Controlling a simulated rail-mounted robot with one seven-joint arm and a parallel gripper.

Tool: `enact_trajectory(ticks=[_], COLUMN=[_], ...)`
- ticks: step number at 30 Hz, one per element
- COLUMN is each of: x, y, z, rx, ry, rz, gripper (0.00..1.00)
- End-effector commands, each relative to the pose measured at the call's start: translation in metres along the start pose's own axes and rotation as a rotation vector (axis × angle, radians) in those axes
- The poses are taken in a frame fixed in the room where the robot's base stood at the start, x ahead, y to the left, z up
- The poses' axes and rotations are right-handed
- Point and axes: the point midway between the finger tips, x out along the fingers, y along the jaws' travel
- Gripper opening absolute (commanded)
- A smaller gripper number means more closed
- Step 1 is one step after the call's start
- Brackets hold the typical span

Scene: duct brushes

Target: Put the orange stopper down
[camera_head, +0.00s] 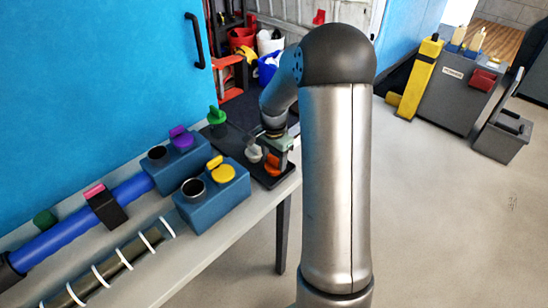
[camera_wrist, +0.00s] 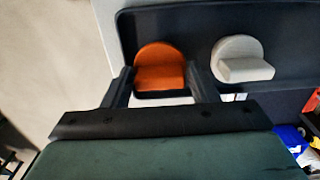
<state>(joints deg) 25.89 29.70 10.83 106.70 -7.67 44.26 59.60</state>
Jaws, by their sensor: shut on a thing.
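The orange stopper (camera_head: 272,166) is at the near right end of the black tray (camera_head: 274,182) in the head view. My gripper (camera_head: 274,153) is right above it. In the wrist view the orange stopper (camera_wrist: 160,68) sits between the two fingers of my gripper (camera_wrist: 163,84), which is shut on it. The black tray (camera_wrist: 200,18) is beneath or behind it. I cannot tell whether the stopper's underside touches the tray. My gripper hides its lower part.
A white stopper (camera_wrist: 242,60) stands close beside the orange one. Blue blocks with a purple stopper (camera_head: 181,138) and a yellow stopper (camera_head: 222,171) stand left on the table (camera_head: 245,222). The tray's right edge is near the table edge.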

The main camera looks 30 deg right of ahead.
Motion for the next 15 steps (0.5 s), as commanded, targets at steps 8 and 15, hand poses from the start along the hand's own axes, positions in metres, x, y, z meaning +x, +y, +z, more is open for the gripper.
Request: enact_trajectory(ticks=[8,15], x=[0.0034,0.0033], y=[0.0002,0.0002], z=[0.0000,0.0001], rx=[-0.001,0.000], ry=[0.000,0.000], rz=[0.000,0.001], gripper=[0.67,0.75])
